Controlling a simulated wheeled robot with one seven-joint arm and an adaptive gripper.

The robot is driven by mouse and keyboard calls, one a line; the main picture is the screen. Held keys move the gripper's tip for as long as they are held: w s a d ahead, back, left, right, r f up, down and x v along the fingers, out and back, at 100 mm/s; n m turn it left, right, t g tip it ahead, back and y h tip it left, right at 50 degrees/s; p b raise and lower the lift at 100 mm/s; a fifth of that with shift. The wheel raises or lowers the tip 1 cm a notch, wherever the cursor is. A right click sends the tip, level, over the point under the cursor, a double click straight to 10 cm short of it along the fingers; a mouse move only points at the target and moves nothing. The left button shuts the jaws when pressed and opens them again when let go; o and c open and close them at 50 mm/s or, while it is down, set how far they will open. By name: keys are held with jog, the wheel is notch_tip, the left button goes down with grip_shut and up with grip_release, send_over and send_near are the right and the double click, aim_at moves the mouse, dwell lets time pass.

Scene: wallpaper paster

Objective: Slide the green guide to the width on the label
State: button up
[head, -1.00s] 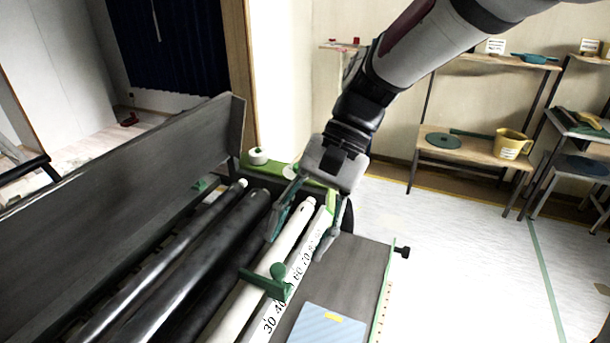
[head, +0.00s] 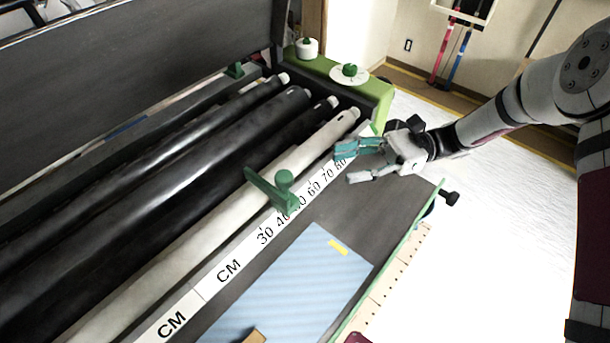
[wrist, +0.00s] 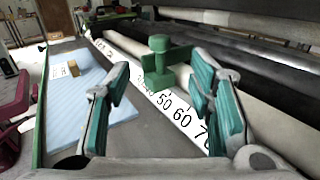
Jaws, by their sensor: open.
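The green guide (head: 276,189) with a round knob sits across the white roller and the white ruler strip (head: 236,262). In the head view it covers the scale between 40 and 60. In the wrist view the guide (wrist: 158,66) stands ahead, between my fingers in the picture and apart from them, with 50, 60 and 70 on the near side. My gripper (head: 352,163) is open and empty, over the 70 to 80 end of the scale.
Several dark rollers (head: 150,155) run beside the white roller (head: 235,210). A green end block (head: 375,95) with knobs stands at the far end. A black knob (head: 450,198) sticks out at the right edge. The grey table between strip and edge is bare near my gripper.

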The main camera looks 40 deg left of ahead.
aim_at(283, 175)
jog(key=p+x, duration=0.2)
jog(key=x, duration=1.1)
jog(key=shift+s+a, duration=0.15)
jog(key=shift+s, duration=0.15)
grip_shut()
jog(key=shift+w+f, duration=0.1)
